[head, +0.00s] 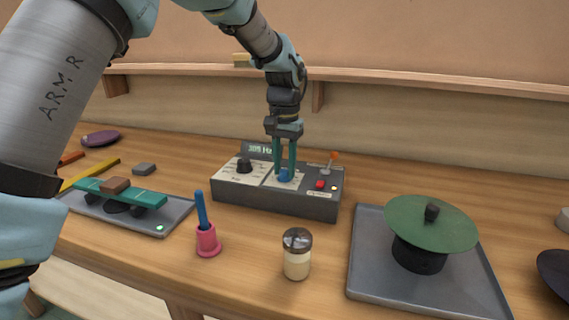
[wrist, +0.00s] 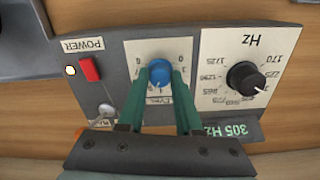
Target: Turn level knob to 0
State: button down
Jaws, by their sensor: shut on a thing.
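The blue level knob (wrist: 159,73) sits on the middle panel of a grey control box (head: 250,200). In the head view the knob (head: 284,176) shows low between the fingers. My gripper (wrist: 160,80) points down from above, with one green finger on each side of the knob, shut on it. In the wrist view the panel appears upside down; a pale mark shows on the knob's lower part. Some of the dial numbers are hidden by the fingers, so I cannot tell the exact setting.
The box also carries a black Hz knob (wrist: 245,78), a red power switch (wrist: 89,69), an orange-tipped lever (head: 331,160) and a "305 Hz" display (wrist: 229,132). A shaker jar (head: 297,255), a pink holder (head: 208,240) and a tray with a green disc (head: 430,222) stand nearby.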

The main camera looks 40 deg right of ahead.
jog(key=n+p, duration=0.1)
jog(key=n, duration=0.6)
jog(key=shift+r+p, duration=0.1)
jog(key=shift+p, duration=0.2)
jog(key=n+p, duration=0.1)
jog(key=n, duration=0.3)
jog(key=n+p, duration=0.1)
jog(key=n, duration=0.2)
jog(key=shift+n, duration=0.3)
jog(key=n+p, duration=0.1)
jog(key=n, duration=0.2)
jog(key=shift+n, duration=0.3)
jog(key=n+p, duration=0.2)
jog(key=n, duration=0.1)
jog(key=shift+r+n, duration=0.1)
jog(key=shift+n, duration=0.3)
jog(key=n+p, duration=0.2)
jog(key=n, duration=0.1)
jog(key=shift+n+p, duration=0.8)
jog(key=shift+n, duration=1.1)
